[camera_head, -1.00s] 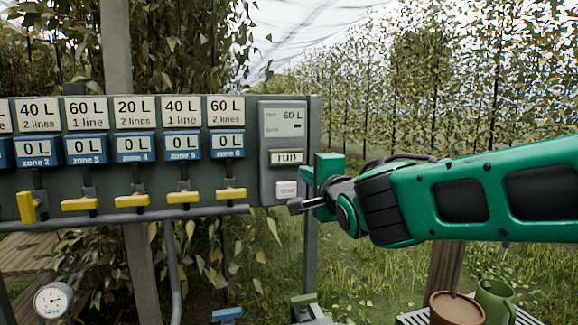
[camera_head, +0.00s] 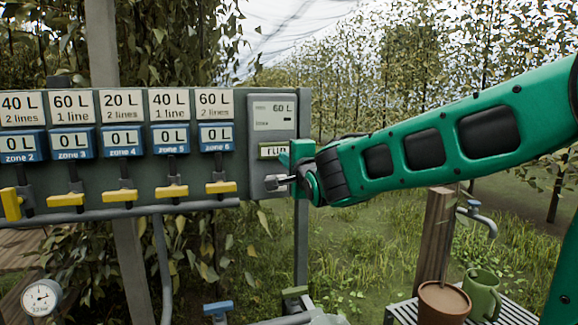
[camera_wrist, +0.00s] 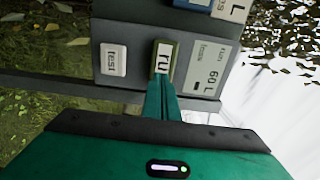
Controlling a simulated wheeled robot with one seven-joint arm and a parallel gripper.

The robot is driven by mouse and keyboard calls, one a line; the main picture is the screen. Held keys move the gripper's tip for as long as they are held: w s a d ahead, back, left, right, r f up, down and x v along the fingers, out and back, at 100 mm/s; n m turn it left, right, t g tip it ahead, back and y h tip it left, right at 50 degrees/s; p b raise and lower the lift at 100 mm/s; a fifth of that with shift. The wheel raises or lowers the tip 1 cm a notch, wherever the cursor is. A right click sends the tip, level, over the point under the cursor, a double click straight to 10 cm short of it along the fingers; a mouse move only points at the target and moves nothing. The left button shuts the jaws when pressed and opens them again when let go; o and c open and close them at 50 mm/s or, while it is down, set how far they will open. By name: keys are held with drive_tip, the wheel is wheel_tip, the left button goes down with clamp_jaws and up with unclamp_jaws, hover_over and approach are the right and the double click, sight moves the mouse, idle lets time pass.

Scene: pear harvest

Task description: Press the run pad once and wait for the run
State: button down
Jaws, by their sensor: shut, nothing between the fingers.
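The run pad (camera_head: 269,152) is a pale label in an olive frame on the grey control box (camera_head: 257,190), below a display (camera_head: 272,114) reading 60 L. My gripper (camera_head: 285,161) is shut and empty, its green fingertips at the pad's right part in the head view. In the wrist view the fingertips (camera_wrist: 159,84) overlap the lower edge of the run pad (camera_wrist: 165,58) and hide its last letter. I cannot tell whether they touch or press it. The white test pad (camera_wrist: 113,59) sits beside it, clear of the fingers.
Left of the box, the zone counters (camera_head: 120,141) all read 0 L, with yellow levers (camera_head: 120,197) below. A pressure gauge (camera_head: 41,298) is at lower left.

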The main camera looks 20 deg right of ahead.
drive_tip(key=shift+w, duration=2.6)
drive_tip(key=shift+w, duration=0.7)
drive_tip(key=shift+w+r, duration=0.25)
drive_tip(key=shift+r, duration=0.1)
drive_tip(key=shift+s, duration=0.1)
drive_tip(key=shift+s+a+f, duration=0.15)
drive_tip(key=shift+s+f, duration=0.1)
drive_tip(key=shift+f, duration=0.1)
approach(276, 153)
drive_tip(key=s, duration=0.5)
drive_tip(key=shift+s, duration=0.35)
drive_tip(key=shift+d, duration=0.25)
